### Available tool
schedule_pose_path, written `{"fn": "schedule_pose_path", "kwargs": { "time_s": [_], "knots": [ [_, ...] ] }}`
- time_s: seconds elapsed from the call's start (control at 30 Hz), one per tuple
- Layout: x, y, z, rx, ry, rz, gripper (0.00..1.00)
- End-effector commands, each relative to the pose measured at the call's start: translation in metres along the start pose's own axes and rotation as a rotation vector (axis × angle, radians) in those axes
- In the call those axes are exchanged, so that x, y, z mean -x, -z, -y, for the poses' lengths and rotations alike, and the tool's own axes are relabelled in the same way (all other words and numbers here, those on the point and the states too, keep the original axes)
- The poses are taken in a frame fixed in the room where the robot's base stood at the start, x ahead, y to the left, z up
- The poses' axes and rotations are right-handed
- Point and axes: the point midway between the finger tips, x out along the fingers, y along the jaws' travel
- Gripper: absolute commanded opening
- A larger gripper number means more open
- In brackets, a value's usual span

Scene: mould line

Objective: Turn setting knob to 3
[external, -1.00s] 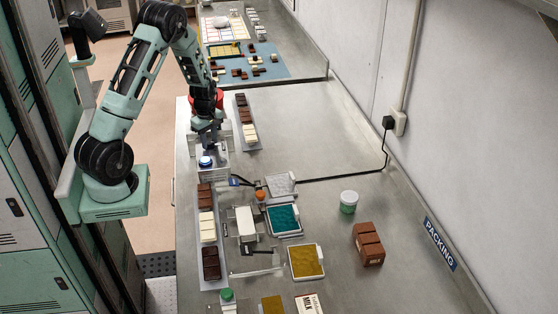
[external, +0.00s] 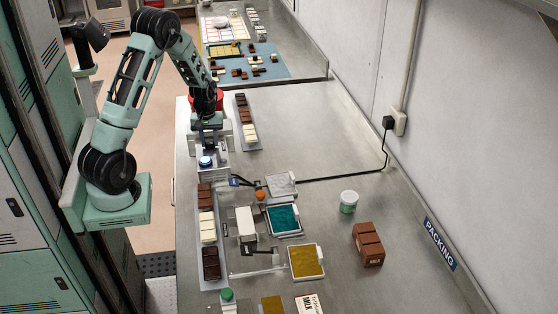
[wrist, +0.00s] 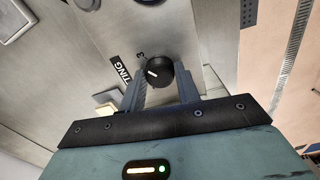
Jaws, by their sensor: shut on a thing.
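The setting knob (wrist: 160,72) is round and black with a short white pointer line, on a grey metal panel (wrist: 105,25) in the wrist view. A printed 3 (wrist: 140,54) sits up and left of it, beside a black label (wrist: 121,71) reading "TING", the rest hidden. The pointer is on the knob's left side, pointing left, below the direction of the 3. My gripper (wrist: 161,84) is shut on the knob, one finger on either side. In the external view my gripper (external: 207,134) reaches down at the bench's left edge; the knob cannot be made out there.
A blue-capped item (external: 206,161) stands just in front of my gripper. Trays of chocolate bars (external: 246,122) lie to the right and nearer (external: 208,272).

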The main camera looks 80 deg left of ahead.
Motion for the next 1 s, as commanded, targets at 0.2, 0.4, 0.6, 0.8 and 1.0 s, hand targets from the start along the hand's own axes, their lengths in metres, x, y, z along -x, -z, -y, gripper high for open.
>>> {"fn": "schedule_pose_path", "kwargs": {
  "time_s": [0.2,0.4,0.6,0.8,1.0],
  "knots": [
    [0.0008,0.0009,-0.0003,-0.036,-0.001,-0.003,0.09],
    [0.0011,0.0010,-0.0004,-0.041,-0.001,-0.003,0.09],
    [0.0011,0.0010,-0.0005,-0.040,-0.001,-0.003,0.09],
    [0.0007,0.0007,-0.0003,-0.040,-0.001,-0.002,0.54],
    [0.0019,0.0005,-0.0004,-0.040,-0.001,-0.002,0.54]
  ]
}}
